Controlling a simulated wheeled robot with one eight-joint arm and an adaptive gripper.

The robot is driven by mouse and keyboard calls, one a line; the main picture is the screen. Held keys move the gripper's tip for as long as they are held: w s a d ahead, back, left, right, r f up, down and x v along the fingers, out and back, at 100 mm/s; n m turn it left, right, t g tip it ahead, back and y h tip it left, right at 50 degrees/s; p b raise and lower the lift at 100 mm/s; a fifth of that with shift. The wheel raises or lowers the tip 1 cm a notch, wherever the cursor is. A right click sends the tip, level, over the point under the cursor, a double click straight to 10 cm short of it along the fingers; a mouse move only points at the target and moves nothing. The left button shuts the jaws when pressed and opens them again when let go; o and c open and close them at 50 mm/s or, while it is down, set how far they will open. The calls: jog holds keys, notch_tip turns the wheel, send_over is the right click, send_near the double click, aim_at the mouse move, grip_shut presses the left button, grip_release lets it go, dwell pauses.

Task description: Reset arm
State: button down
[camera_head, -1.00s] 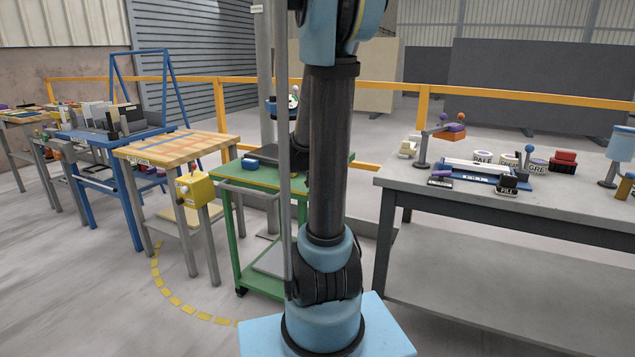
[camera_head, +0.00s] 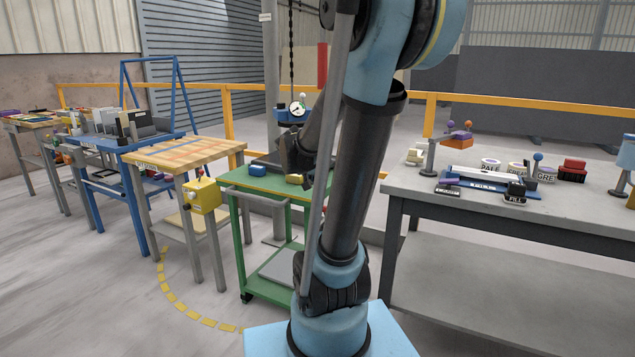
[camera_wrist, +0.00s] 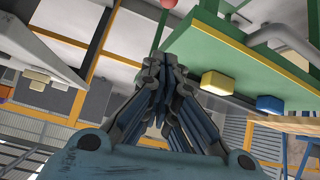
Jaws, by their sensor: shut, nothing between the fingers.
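My arm rises through the middle of the head view, leaning right. My gripper (camera_head: 295,165) hangs over the green cart (camera_head: 246,184), partly behind my arm's links, with its fingers dark. In the wrist view my gripper (camera_wrist: 162,68) shows its fingers drawn together, shut and empty. A blue block (camera_head: 257,169) and a yellow block (camera_head: 294,179) sit on the cart. Both also show in the wrist view, the yellow block (camera_wrist: 218,82) and the blue block (camera_wrist: 270,104), apart from the fingers.
A grey workbench (camera_head: 585,208) with jars and small fixtures stands right. A wooden-topped table (camera_head: 185,152) with a yellow box (camera_head: 203,195) stands left of the cart. A round gauge (camera_head: 297,108) is behind the arm. An orange rail (camera_head: 228,112) runs behind. Floor at front left is clear.

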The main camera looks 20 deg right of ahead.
jog(key=shift+s, duration=0.1)
jog(key=s+a+f+n+g+y, duration=0.1)
jog(key=s+a+f+n+y, duration=0.1)
jog(key=s, duration=0.6)
jog(key=s+a+f+n+g+y, duration=0.2)
jog(key=s+a+f, duration=0.2)
jog(key=s, duration=0.5)
jog(key=s+a+f+n+g+y, duration=0.1)
jog(key=s+a+f, duration=0.3)
jog(key=s, duration=0.5)
jog(key=shift+n+g+y, duration=0.4)
jog(key=shift+n+g, duration=0.2)
jog(key=shift+n, duration=0.1)
jog(key=shift+f, duration=0.1)
